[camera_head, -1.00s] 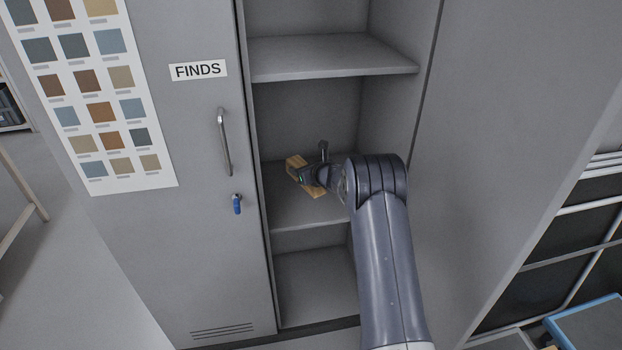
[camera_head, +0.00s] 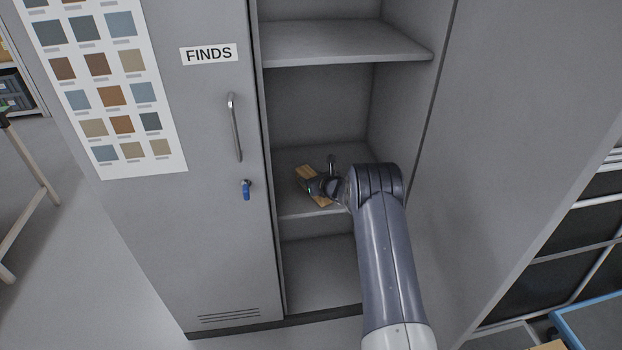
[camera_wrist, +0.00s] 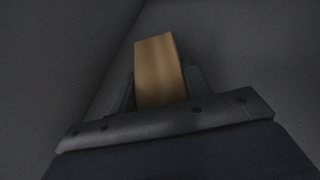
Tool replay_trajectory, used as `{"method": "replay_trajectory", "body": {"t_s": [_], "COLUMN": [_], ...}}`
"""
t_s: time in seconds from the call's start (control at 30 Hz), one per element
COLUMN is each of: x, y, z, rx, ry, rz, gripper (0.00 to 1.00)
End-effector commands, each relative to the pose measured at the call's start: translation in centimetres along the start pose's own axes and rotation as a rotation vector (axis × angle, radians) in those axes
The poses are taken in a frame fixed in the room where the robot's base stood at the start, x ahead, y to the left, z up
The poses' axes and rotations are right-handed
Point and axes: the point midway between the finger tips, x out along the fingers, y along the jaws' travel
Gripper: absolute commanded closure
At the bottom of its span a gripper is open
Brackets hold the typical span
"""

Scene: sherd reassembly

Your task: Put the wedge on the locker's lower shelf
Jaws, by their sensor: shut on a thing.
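The wooden wedge (camera_head: 311,180) is a light brown block in the open locker, at the lower shelf (camera_head: 293,207). In the wrist view the wedge (camera_wrist: 158,68) sticks out beyond the jaws. My gripper (camera_head: 318,187) is shut on the wedge and reaches in through the open front. Part of the wedge is hidden by the gripper. I cannot tell whether the wedge touches the shelf board.
An upper shelf (camera_head: 340,42) spans the locker above my arm. The locker's left door (camera_head: 215,245) bears a FINDS label, a handle and a blue key. The compartment below the lower shelf is empty. A blue-edged surface (camera_head: 595,325) stands at the lower right.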

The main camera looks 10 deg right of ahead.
Motion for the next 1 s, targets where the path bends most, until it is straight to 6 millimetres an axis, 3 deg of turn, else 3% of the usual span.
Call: {"method": "replay_trajectory", "body": {"t_s": [0.2,0.23,0.5,0.87,1.0], "x": [0.2,0.1,0.1,-0.1,-1.4], "y": [0.0,0.0,0.0,0.0,-0.1], "z": [-0.3,-0.4,-0.3,0.2,0.0], "rx": [-0.001,-0.001,0.000,0.000,0.001], "ry": [0.000,0.001,0.001,0.001,0.002], "rz": [0.000,0.000,0.000,0.000,-0.001], "gripper": [0.82,0.54,0.33,0.33,0.33]}}
